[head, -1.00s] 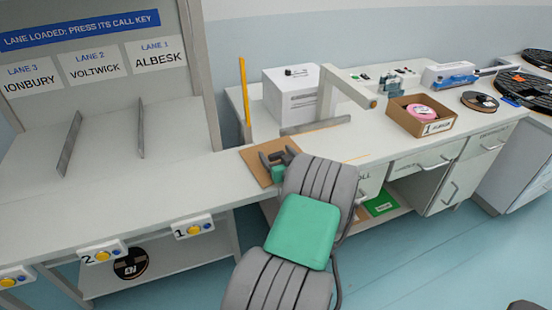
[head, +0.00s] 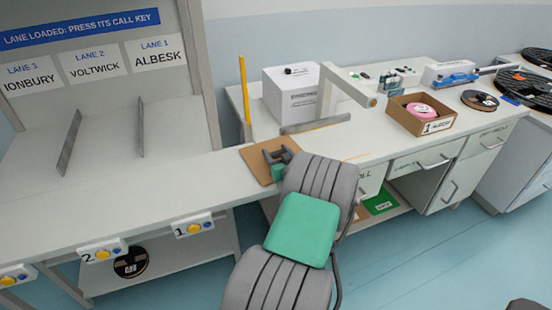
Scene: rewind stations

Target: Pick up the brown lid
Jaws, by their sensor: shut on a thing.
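The brown lid (head: 255,167) is a flat tan-brown square on the white bench in the middle of the head view. My gripper (head: 276,155) is over its right part, with its dark fingers close together. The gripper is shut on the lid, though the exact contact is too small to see. My wrist and arm hide the lid's right and near edges. I cannot tell any gap between the lid and the bench.
A white box (head: 290,97) and a yellow post (head: 244,98) stand behind the lid. A grey-white overhead arm (head: 345,88) reaches over the bench. An open cardboard box (head: 436,127) with a pink roll is to the right. Lane dividers (head: 70,143) stand at left.

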